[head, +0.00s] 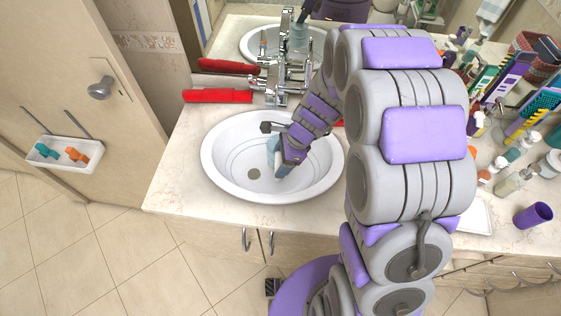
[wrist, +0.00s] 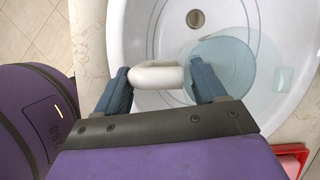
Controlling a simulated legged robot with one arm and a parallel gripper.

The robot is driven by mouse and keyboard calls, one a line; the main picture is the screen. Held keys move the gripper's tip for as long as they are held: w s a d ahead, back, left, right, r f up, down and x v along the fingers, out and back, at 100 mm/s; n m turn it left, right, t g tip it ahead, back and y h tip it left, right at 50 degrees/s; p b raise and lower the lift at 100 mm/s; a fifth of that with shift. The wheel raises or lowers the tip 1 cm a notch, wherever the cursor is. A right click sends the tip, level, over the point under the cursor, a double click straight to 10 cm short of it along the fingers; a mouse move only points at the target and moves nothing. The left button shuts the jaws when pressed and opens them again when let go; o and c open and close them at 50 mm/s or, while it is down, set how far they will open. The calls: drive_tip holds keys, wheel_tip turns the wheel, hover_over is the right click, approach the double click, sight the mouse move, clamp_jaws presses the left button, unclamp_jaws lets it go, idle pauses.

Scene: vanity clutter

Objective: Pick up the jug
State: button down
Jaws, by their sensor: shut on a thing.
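The jug is a pale, see-through blue-green vessel with a thick white handle. In the wrist view the jug (wrist: 232,62) is over the sink basin, with its handle toward my gripper (wrist: 160,86). The white handle lies between the two dark blue fingers, and my gripper is shut on it. The right finger overlaps the jug's body in the picture. In the head view a small pale blue part of the jug (head: 272,146) shows beside my gripper (head: 276,164), inside the basin outline; the rest is hidden behind the gripper.
The white oval sink (head: 222,165) surrounds the jug, with a chrome faucet (head: 284,70) behind. Many bottles and brushes crowd the right, with a purple cup (head: 533,215) near the front. The left counter front is clear.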

drive_tip(key=shift+r, duration=0.85)
drive_tip(key=shift+r+p, duration=1.7)
drive_tip(key=shift+p, duration=0.2)
